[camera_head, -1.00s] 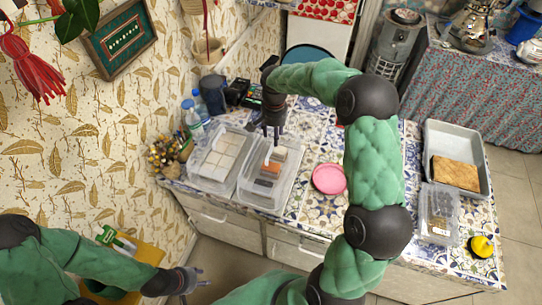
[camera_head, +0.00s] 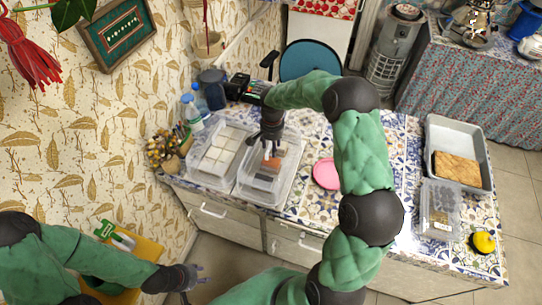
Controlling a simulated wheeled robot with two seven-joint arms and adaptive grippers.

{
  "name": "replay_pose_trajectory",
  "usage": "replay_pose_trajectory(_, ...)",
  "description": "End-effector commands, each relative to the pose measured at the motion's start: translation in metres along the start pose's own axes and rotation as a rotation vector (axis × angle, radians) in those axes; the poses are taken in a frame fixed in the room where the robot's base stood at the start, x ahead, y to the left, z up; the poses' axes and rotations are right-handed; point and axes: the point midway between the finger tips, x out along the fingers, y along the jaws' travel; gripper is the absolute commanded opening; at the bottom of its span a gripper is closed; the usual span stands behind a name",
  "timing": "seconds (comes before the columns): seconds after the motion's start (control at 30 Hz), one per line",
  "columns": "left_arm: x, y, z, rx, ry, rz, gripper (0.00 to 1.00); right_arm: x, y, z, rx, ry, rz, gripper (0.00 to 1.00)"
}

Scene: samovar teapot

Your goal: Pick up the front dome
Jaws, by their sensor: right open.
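I cannot single out the front dome for certain. A clear plastic container (camera_head: 284,196) with brown, orange and pale pieces stands on the tiled counter. A similar clear container (camera_head: 207,180) with pale square pieces stands left of it. My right gripper (camera_head: 269,151) is open, fingers down, over the back part of the brown-piece container. Whether it touches anything there is unclear. My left gripper (camera_head: 195,281) is low at the bottom left, fingers apart and empty, away from the counter.
A pink plate (camera_head: 326,173) lies right of the containers. A grey tray (camera_head: 472,135) holding a flat brown slab (camera_head: 456,167), a clear box (camera_head: 440,209) and a yellow object (camera_head: 484,242) are further right. Bottles (camera_head: 191,110) and a dark jug (camera_head: 211,90) stand behind. My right arm spans the counter.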

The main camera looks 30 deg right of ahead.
Motion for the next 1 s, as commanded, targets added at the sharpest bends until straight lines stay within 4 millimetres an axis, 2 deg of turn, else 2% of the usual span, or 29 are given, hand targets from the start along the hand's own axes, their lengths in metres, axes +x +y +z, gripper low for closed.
replay_pose_trajectory(0.07, 0.0, 0.0, 0.0, 0.0, 0.0, 0.0, 0.4, 0.0, 0.0, 0.0, 0.0, 0.0, 0.0, 0.49)
replay_pose_trajectory(0.23, 0.0, 0.0, 0.0, 0.0, 0.0, 0.0, 0.4, -0.001, 0.0, 0.0, 0.0, 0.0, 0.0, 0.01)
replay_pose_trajectory(0.73, -0.001, 0.0, 0.0, 0.0, 0.0, 0.0, 0.4, -0.006, -0.001, -0.001, 0.0, 0.002, -0.002, 0.0)
replay_pose_trajectory(0.87, -0.003, 0.001, 0.0, 0.0, 0.0, 0.0, 0.4, -0.017, -0.001, -0.001, 0.0, 0.003, -0.003, 0.0)
replay_pose_trajectory(1.0, -0.007, 0.003, 0.0, 0.0, 0.0, 0.0, 0.4, -0.038, 0.0, 0.0, 0.0, 0.004, -0.004, 0.0)
